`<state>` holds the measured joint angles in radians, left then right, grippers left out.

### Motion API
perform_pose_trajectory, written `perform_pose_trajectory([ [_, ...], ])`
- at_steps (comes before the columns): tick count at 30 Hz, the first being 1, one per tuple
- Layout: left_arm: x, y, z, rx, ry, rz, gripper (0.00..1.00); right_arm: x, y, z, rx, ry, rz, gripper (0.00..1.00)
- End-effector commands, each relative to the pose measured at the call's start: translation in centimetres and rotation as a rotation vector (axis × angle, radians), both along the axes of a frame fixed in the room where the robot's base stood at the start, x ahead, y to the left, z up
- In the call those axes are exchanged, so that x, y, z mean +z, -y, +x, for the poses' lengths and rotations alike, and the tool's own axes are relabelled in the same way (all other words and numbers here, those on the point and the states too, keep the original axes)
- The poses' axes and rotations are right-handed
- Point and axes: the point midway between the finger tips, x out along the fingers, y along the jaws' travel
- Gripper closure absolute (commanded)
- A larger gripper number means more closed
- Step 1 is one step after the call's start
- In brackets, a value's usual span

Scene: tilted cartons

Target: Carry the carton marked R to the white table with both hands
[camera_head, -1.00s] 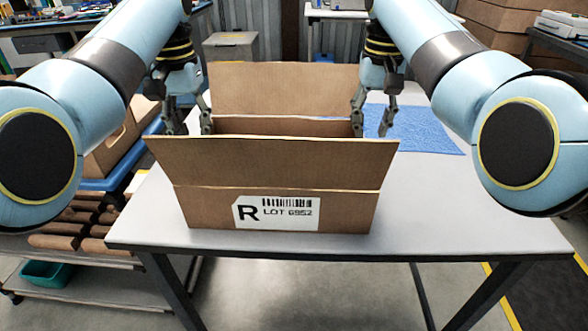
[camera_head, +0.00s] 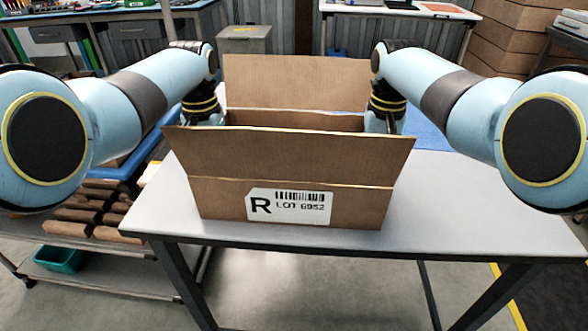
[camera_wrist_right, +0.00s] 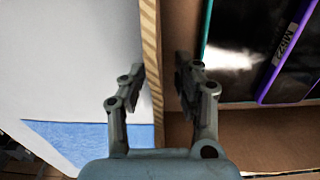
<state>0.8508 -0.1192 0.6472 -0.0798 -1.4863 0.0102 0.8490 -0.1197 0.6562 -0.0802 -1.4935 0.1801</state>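The brown carton marked R (camera_head: 225,200) stands with its flaps open on a light grey-white table (camera_head: 470,210). Its label reads R and LOT 6952. My left gripper (camera_head: 205,118) is down at the carton's left side, its fingertips hidden behind the front flap. My right gripper (camera_head: 383,123) is down at the right side. In the right wrist view the right gripper (camera_wrist_right: 155,75) is open, one finger on each side of the carton's wall (camera_wrist_right: 150,45), with gaps visible. Dark items with coloured edges (camera_wrist_right: 285,50) lie inside the carton.
A blue mat (camera_head: 425,128) lies on the table behind and right of the carton. A white-topped table (camera_head: 400,10) stands at the back. A cart with brown pieces (camera_head: 95,215) is at left. Stacked cartons (camera_head: 510,35) are at back right. The table's right part is clear.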

Motion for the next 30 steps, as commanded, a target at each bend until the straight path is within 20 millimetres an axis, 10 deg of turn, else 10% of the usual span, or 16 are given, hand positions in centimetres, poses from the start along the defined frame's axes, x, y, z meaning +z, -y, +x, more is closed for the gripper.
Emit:
perform_pose_trajectory([
  [11,-0.43,-0.01,0.0,0.0,0.0,0.0,0.68,-0.44,0.03,-0.02,-0.001,0.0,0.0,0.68],
  [18,-0.43,-0.01,-0.02,0.0,0.0,0.0,1.0,-0.44,0.03,-0.02,-0.001,0.0,0.0,1.0],
  [30,-0.43,-0.01,-0.03,0.0,-0.001,0.0,1.0,-0.44,0.03,-0.03,-0.001,0.0,-0.001,1.0],
])
